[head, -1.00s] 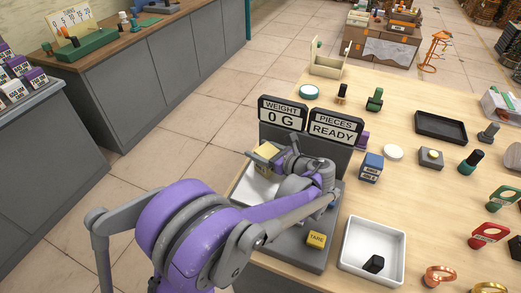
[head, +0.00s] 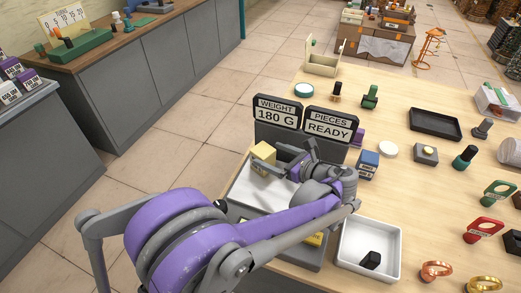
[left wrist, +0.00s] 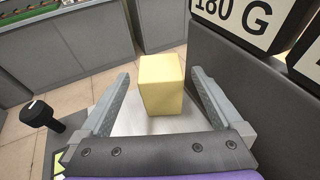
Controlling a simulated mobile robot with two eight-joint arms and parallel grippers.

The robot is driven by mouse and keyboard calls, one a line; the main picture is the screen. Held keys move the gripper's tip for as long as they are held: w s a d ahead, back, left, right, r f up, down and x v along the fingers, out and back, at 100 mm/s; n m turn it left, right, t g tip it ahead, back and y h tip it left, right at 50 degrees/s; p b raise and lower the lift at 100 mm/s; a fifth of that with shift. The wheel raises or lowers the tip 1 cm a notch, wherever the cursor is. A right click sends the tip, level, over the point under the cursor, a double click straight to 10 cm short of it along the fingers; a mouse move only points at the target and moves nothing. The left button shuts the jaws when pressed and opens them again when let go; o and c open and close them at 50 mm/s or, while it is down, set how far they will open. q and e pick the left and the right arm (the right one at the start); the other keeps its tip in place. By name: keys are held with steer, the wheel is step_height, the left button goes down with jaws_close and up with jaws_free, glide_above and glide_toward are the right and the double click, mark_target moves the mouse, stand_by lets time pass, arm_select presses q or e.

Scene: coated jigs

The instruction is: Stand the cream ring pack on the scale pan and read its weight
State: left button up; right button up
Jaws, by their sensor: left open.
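The cream ring pack (head: 263,156) stands upright on the white scale pan (head: 252,189), near its far side. It also shows in the left wrist view (left wrist: 160,84), ahead of my fingers. The scale's weight display (head: 277,113) reads 180 G, and the pieces display (head: 330,124) reads READY. My left gripper (head: 283,160) is open, with its fingers apart and the pack clear between and beyond their tips in the left wrist view (left wrist: 160,87). My left arm covers part of the pan and the scale's front. My right gripper is not in view.
A white tray (head: 398,243) holding a black piece stands right of the scale. A blue box (head: 368,165) stands beside the display. Stamps, rings and a black tray (head: 434,124) are spread over the wooden table. A black knob (left wrist: 39,115) stands left of my fingers.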

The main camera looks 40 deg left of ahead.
arm_select(q)
steer(key=v, duration=0.5)
steer(key=shift+r, duration=0.1)
stand_by(0.3)
